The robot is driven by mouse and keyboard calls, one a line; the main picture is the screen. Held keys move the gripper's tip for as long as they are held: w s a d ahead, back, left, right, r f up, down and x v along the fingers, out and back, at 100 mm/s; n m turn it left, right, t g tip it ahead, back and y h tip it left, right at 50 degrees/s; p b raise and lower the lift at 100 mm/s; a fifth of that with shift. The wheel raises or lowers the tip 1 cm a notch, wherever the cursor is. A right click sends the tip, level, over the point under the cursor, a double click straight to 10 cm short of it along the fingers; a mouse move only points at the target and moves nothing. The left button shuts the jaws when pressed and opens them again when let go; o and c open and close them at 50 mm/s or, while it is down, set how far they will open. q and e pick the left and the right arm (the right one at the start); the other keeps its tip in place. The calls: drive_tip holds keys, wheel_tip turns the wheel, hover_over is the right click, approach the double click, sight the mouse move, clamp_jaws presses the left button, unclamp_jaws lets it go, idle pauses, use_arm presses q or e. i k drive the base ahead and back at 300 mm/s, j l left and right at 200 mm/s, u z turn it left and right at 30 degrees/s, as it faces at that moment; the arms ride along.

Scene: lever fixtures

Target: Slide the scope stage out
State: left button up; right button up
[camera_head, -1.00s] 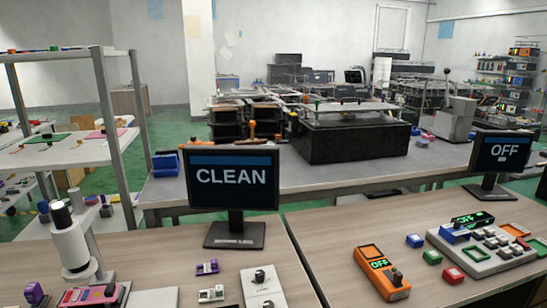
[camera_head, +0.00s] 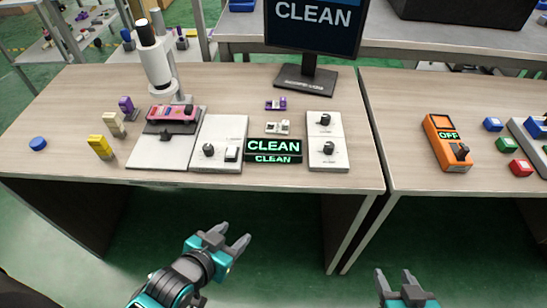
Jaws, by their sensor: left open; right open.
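The scope (camera_head: 155,55) stands at the back left of the desk, a white tube with a dark top on a grey post. Below it lies a flat pale plate with a dark rear part (camera_head: 158,153), which appears to be the stage. A pink device (camera_head: 170,114) lies across its back, and a small dark knob (camera_head: 165,135) stands on it. My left gripper (camera_head: 234,236) is open and empty, in front of the desk's edge and to the right of the plate. My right gripper (camera_head: 394,276) is open and empty, further right, below the desk gap.
Beside the plate are two white panels with black knobs (camera_head: 219,141) (camera_head: 327,140) and a lit CLEAN display (camera_head: 273,148). Yellow (camera_head: 101,147), beige and purple blocks stand left of it. A monitor (camera_head: 313,25) stands behind. An orange meter (camera_head: 447,142) lies on the right desk.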

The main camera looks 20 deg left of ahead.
sight(170, 120)
drive_tip(key=u, duration=1.3)
